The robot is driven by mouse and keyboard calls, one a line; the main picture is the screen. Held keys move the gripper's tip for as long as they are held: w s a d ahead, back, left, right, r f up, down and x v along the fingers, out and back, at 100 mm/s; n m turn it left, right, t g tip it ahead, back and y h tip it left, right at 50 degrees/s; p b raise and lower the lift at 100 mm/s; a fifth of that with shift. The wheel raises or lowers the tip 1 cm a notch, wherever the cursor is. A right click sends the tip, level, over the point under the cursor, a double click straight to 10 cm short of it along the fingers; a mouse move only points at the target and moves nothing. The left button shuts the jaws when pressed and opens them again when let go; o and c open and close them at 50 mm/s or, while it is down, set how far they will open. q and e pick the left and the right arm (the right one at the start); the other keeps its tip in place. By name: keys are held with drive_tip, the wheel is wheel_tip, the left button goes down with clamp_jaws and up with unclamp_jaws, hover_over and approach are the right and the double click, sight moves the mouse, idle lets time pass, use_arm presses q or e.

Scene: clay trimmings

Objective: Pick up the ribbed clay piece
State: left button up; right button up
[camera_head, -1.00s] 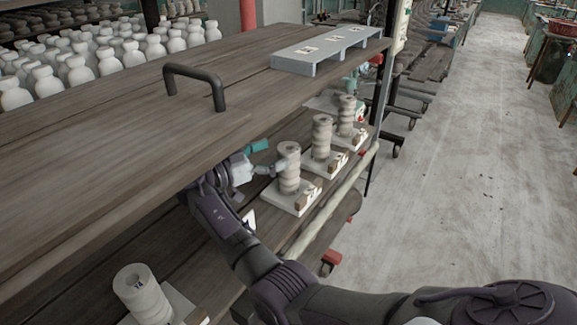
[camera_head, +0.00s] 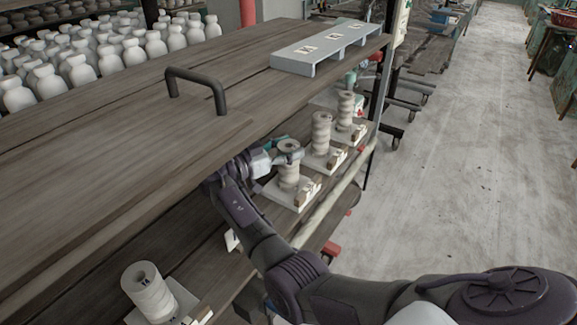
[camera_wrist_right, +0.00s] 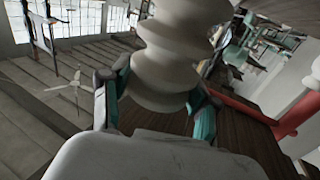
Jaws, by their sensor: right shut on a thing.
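In the right wrist view the teal fingers of the gripper (camera_wrist_right: 160,97) press both sides of the ribbed clay piece (camera_wrist_right: 168,58). My left gripper is not in view.
Two more ribbed pieces (camera_head: 321,132) (camera_head: 345,110) stand just beyond on boards. A pale cylinder (camera_head: 148,292) stands at the lower left. The upper wooden shelf (camera_head: 120,150), with a black handle (camera_head: 196,74), overhangs my arm. The floor (camera_head: 480,150) at right is clear.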

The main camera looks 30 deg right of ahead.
drive_tip(key=shift+c, duration=1.2)
drive_tip(key=shift+r, duration=0.1)
clamp_jaws()
